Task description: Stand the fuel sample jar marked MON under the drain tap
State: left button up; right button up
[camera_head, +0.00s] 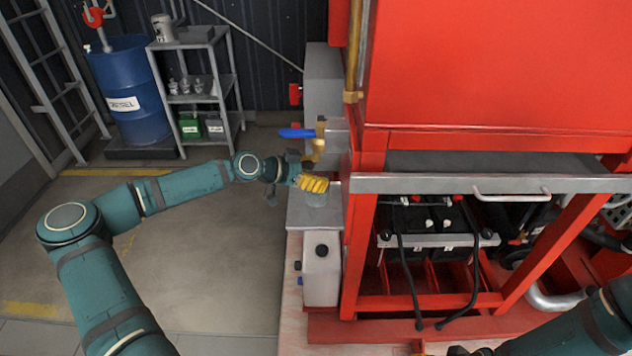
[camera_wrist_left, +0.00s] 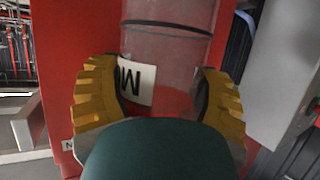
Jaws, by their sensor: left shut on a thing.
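My left gripper (camera_head: 314,184) has its yellow fingers shut around a clear jar (camera_head: 316,199). In the left wrist view the same jar (camera_wrist_left: 165,52) stands between the two fingers (camera_wrist_left: 160,100). The brass drain tap (camera_head: 319,150) with a blue lever (camera_head: 297,133) is just above the gripper in the head view. The jar is over the grey ledge (camera_head: 301,215); I cannot tell whether it touches it. My right gripper (camera_head: 438,352) barely shows at the bottom edge, mostly cut off.
The red pump frame (camera_head: 354,240) stands close on the right of the jar. Small jars stand on the grey shelf rack (camera_head: 208,97), beside a blue diesel drum (camera_head: 136,115). The floor to the left is clear.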

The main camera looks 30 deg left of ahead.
pick_arm(q)
jog(key=shift+f, duration=1.25)
jog(key=shift+f+b, duration=0.15)
jog(key=shift+b, duration=0.15)
jog(key=o, duration=1.3)
jog(key=shift+s+a+r, duration=0.15)
jog(key=shift+a+r, duration=0.05)
jog(key=shift+r, duration=0.05)
jog(key=p+v, duration=0.1)
jog(key=v, duration=1)
jog(key=shift+s+p, duration=0.25)
jog(key=shift+p, duration=0.1)
